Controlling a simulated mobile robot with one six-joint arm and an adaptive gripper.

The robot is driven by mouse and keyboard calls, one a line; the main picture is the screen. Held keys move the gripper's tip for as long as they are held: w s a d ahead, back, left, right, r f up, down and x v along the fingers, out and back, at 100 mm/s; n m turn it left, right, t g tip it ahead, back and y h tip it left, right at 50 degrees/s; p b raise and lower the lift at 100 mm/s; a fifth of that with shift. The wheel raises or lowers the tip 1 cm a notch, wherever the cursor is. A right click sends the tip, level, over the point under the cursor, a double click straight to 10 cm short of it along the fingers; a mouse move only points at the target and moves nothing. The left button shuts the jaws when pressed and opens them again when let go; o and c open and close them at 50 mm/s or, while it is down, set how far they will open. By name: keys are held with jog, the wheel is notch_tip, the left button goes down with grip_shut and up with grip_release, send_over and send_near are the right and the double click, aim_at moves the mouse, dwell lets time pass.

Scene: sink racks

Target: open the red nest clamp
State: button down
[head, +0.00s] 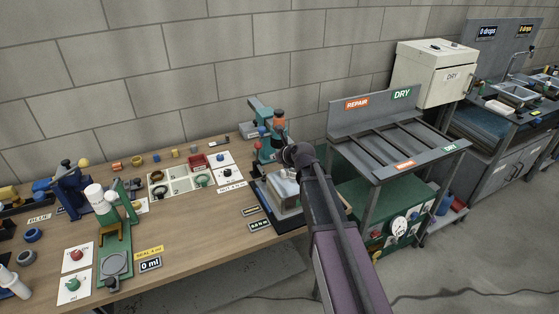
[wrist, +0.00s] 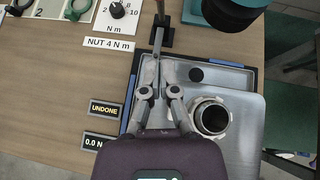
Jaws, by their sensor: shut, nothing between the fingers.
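The nest holds a grey plate with a round-mouthed metal part (wrist: 212,117) and a black knob (wrist: 196,74). My gripper (wrist: 157,58) is shut and empty over the nest's left part, its tips pointing towards the bar. Whether they touch anything is unclear. In the head view my gripper (head: 290,154) hides part of the nest (head: 281,193).
A teal press (head: 267,135) with an orange-red top stands behind the nest. Signs (wrist: 104,109) and a dial card (wrist: 118,14) lie to its left. A grey DRY/REPAIR rack (head: 390,140) stands to the right. The wooden bench (head: 190,235) has clear room at its front.

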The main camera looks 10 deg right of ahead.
aim_at(261, 147)
jog(key=shift+w+a+f+b, duration=0.25)
jog(key=shift+w+a, duration=0.35)
jog(key=shift+w, duration=0.55)
jog(key=shift+w+a+f+b, duration=0.15)
jog(key=shift+w+a+f, duration=0.2)
jog(key=shift+w+a, duration=0.55)
jog(key=shift+w+a+f+b, duration=0.2)
jog(key=shift+w+a+f, duration=0.15)
jog(key=shift+w, duration=1.05)
jog(key=shift+w+a+r+p, duration=0.25)
jog(key=shift+w+r+p, duration=0.25)
jog(key=shift+w, duration=0.25)
jog(key=shift+s, duration=0.1)
